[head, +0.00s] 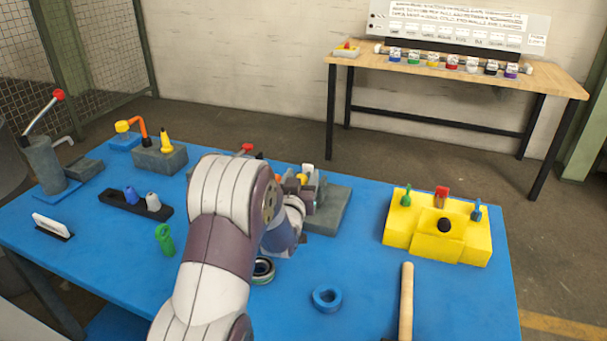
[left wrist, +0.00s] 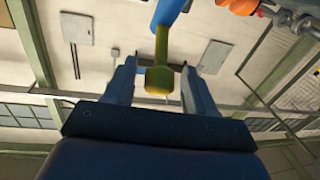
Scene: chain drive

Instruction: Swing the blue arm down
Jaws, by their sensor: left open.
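In the left wrist view the blue arm (left wrist: 168,14) comes down from the top edge and ends in a yellow stem and knob (left wrist: 158,78). My left gripper (left wrist: 158,68) is open, with one finger on each side of the yellow knob. I cannot tell whether either finger touches it. In the head view my left arm reaches over the table to a grey fixture (head: 328,208), and hides part of it. A small yellow piece shows there, but the blue arm is not clear. My right gripper is not in view.
On the blue table (head: 115,255) stand a yellow block (head: 437,240) with levers, a green piece (head: 165,238), a blue ring (head: 327,298) and a wooden handle (head: 406,300). A grey lever stand (head: 45,165) is at the left. The table's front middle is fairly clear.

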